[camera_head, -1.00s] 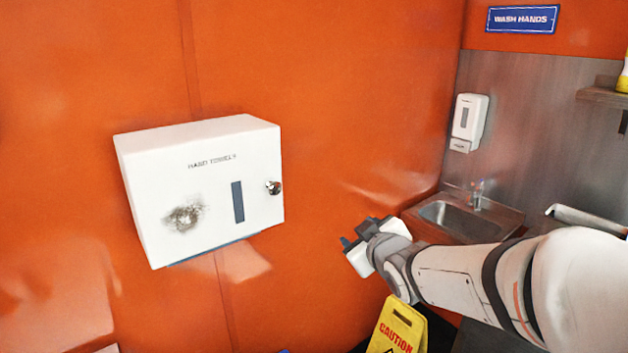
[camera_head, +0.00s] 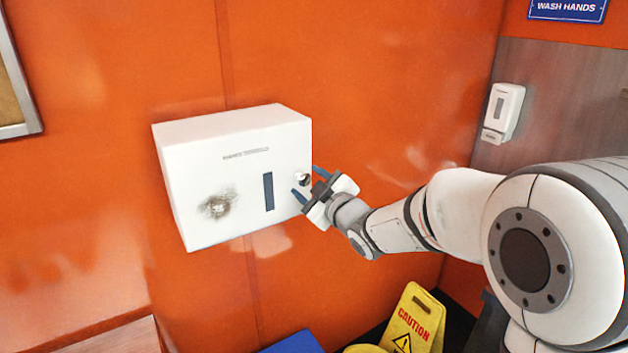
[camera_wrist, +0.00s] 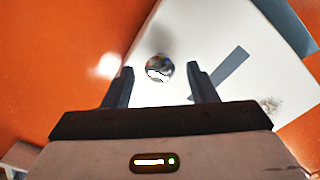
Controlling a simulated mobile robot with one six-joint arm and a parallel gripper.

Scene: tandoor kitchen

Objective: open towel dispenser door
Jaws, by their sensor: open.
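The white hand towel dispenser (camera_head: 235,165) hangs on the orange wall with its door shut. A round shiny knob (camera_head: 303,179) sits near the right edge of its front; the knob also shows in the wrist view (camera_wrist: 159,68). A dark vertical slot (camera_head: 268,191) lies left of the knob. My gripper (camera_head: 308,182) is open and empty at the dispenser's right edge. In the wrist view, the knob appears between and just beyond the two fingertips of my gripper (camera_wrist: 161,75). I cannot tell whether the fingers touch anything.
A yellow caution sign (camera_head: 414,322) stands on the floor below my arm. A blue object (camera_head: 293,342) and a wooden surface (camera_head: 110,338) are low in front. A soap dispenser (camera_head: 502,113) hangs on the right wall. A framed board (camera_head: 14,95) is at far left.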

